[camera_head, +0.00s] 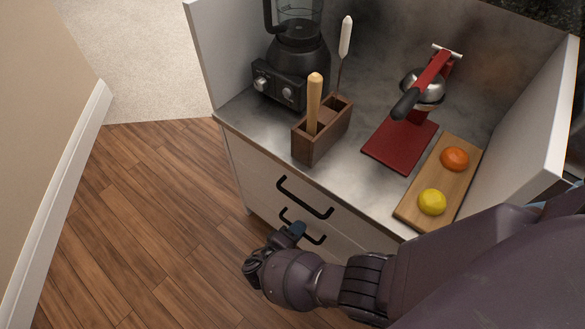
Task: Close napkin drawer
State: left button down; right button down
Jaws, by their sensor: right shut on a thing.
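A white cabinet has an upper drawer (262,170) with a black bar handle (304,199) and a lower drawer with a similar black handle (315,239). The upper drawer looks flush with the cabinet front. I cannot tell how far the lower drawer stands out, and no napkins show. My right gripper (290,233) is at the left part of the lower handle, shut on it; the hand partly hides the handle and the drawer front. My left gripper is not in view.
The countertop (245,115) holds a blender (292,60), a wooden utensil box (322,135), a red juicer (405,140) and a cutting board (425,190) with orange and yellow fruit. My right arm passes over the cabinet's right side. Wooden floor (160,220) is clear to the left.

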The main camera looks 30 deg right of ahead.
jog(key=shift+w+d+r, duration=0.1)
jog(key=shift+d, duration=0.15)
jog(key=c, duration=1.2)
grip_release()
jog(key=v, duration=1)
jog(key=shift+a, duration=0.4)
